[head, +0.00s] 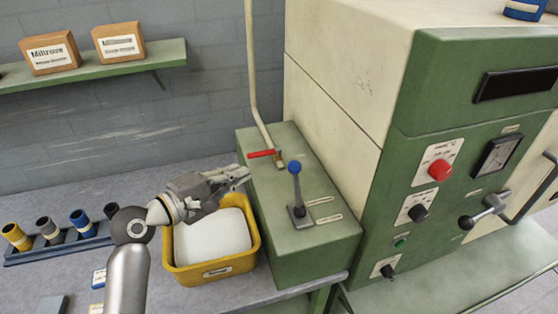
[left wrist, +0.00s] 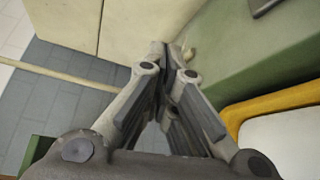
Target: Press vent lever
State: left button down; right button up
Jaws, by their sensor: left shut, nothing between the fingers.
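A lever with a blue knob (head: 295,168) stands upright on top of the green box (head: 318,245) in the head view. A red handle (head: 262,153) sits at the foot of a cream pipe on the same box, behind the blue-knobbed lever. Labels by the lever are too small to read, so I cannot tell which one is the vent lever. My left gripper (head: 240,174) is shut and empty above the yellow bin, its tips by the box's left edge. It stays apart from the blue knob. In the left wrist view the closed fingers (left wrist: 166,62) hide what lies behind them.
A yellow bin (head: 250,262) with a white block (head: 212,238) stands left of the box. A blue rack (head: 65,250) with several cups is farther left. A large green and cream machine (head: 400,150) rises on the right.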

aim_at(297, 188)
pick_arm(q)
jog(key=p+x, duration=0.2)
jog(key=x, duration=0.8)
jog(key=shift+d+p, duration=0.15)
jog(key=shift+p, duration=0.15)
jog(key=s, duration=0.1)
jog(key=s+d+p, duration=0.1)
jog(key=s+p, duration=0.1)
jog(key=shift+s+d+r, duration=0.1)
jog(key=shift+d+r, duration=0.2)
jog(key=shift+d, duration=0.1)
pick_arm(e)
jog(key=r, duration=0.4)
jog(key=shift+s+a+r, duration=0.35)
jog(key=shift+a+r, duration=0.05)
pick_arm(q)
jog(key=shift+s, duration=0.1)
pick_arm(e)
jog(key=shift+f, duration=0.15)
